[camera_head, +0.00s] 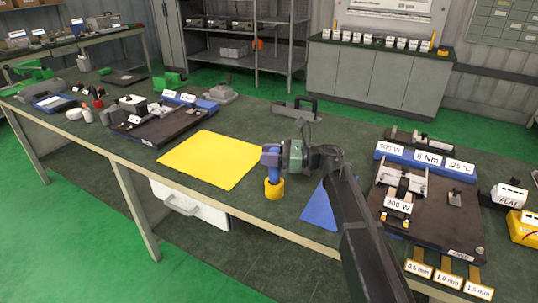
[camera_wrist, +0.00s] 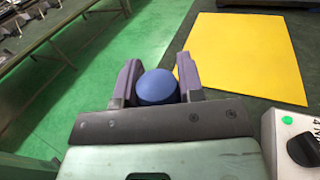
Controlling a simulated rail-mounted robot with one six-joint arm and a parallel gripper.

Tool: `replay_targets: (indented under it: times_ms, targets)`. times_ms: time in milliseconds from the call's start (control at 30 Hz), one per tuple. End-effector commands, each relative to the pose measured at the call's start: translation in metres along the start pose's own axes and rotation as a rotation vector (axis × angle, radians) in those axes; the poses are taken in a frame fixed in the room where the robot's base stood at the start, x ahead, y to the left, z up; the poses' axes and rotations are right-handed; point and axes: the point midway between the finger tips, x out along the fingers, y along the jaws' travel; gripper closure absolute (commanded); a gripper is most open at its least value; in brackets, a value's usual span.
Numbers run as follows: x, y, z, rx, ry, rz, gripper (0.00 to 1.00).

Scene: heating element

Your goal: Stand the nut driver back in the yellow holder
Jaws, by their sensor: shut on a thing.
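The nut driver (camera_head: 274,174) has a blue handle and is upright in my gripper (camera_head: 270,156). The gripper's purple fingers are shut on the handle. In the wrist view the round blue top of the nut driver (camera_wrist: 157,87) sits between the two fingers (camera_wrist: 159,85). The yellow holder (camera_head: 274,190) is a short round cup near the front edge of the bench, directly below the gripper. The handle's lower end meets the holder's top in the head view. The shaft is not visible, and I cannot tell how deep it sits.
A yellow mat (camera_head: 212,159) lies left of the holder and a blue mat (camera_head: 318,207) lies right, partly behind my arm. A dark fixture (camera_head: 430,222) with labelled blocks stands at right. Another fixture (camera_head: 160,127) stands at left.

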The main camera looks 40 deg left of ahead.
Motion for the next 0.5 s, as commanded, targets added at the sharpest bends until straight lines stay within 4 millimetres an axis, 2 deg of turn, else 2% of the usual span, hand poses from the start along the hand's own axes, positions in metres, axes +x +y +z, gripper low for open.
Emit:
replay_targets:
  times_ms: [67, 100, 267, 500]
  targets:
    - [0.0000, 0.0000, -0.0030, 0.000, -0.001, 0.000, 1.00]
    - [0.0000, 0.0000, -0.0018, 0.000, -0.001, 0.000, 0.60]
    - [0.0000, 0.0000, -0.0015, 0.000, 0.000, 0.000, 0.36]
    - [-0.0002, 0.0000, -0.0018, 0.000, 0.001, 0.000, 0.35]
